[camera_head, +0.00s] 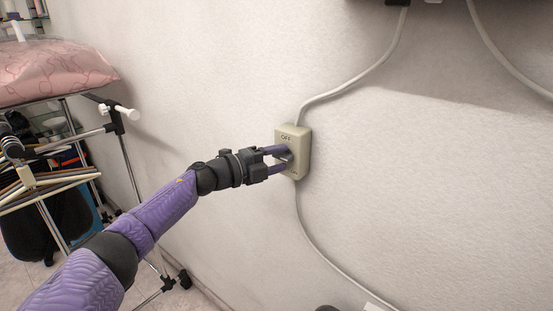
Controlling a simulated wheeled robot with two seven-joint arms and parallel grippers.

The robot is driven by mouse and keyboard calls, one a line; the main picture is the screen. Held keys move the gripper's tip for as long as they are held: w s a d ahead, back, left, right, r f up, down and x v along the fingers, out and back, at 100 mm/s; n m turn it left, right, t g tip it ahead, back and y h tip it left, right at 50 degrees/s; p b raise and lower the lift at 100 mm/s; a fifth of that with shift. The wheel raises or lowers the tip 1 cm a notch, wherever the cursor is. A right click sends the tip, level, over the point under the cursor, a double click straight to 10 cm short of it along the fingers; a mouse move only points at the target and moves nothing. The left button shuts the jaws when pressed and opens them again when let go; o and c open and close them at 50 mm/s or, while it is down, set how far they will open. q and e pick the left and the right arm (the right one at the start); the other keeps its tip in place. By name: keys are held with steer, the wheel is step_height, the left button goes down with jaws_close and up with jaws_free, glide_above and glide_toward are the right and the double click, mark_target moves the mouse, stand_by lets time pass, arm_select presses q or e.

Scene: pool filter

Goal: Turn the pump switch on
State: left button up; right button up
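The pump switch (304,152) is a small beige box on the white wall, near the middle of the head view. The label "OFF" shows on its upper front. My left gripper (284,160) is at the front of the box, with its two purple fingers apart, one above the other. The fingertips overlap the box in the picture and cover part of its front. A dark part, likely the switch lever, shows near the upper fingertip. I cannot tell whether the fingers touch it. My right gripper is not in view.
A grey cable (357,78) runs up from the box and another cable (318,241) runs down from it. A metal rack (128,165) with hangers and a pink bag (50,70) stands at the left. The wall right of the box is clear.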

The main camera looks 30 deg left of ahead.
arm_select(q)
steer(key=v, duration=1)
stand_by(0.3)
steer(key=s+f+n+g+y, duration=0.1)
steer(key=s+f+n+y, duration=0.3)
steer(key=f, duration=0.7)
steer(key=s+f+n+g+y, duration=0.25)
steer(key=f+n, duration=0.35)
steer(key=f, duration=0.5)
steer(key=s+f+n+g+y, duration=0.1)
steer(key=s+f+n+y, duration=0.3)
steer(key=f, duration=0.8)
steer(key=s+d+f+n+g, duration=0.4)
steer(key=s+d+f+g, duration=0.15)
steer(key=s+f, duration=0.55)
steer(key=s+d+f+n+g+h, duration=0.1)
steer(key=s+d+f+g, duration=0.1)
steer(key=s+d, duration=0.4)
steer(key=s+d+f+n+g+h, duration=0.1)
steer(key=s+d, duration=0.6)
steer(key=s, duration=0.7)
step_height(320, 180, down, 3)
steer(key=n+g, duration=0.1)
steer(key=g, duration=0.1)
steer(key=shift+s+d+g, duration=0.2)
steer(key=shift+d+g, duration=0.1)
steer(key=shift+d, duration=0.05)
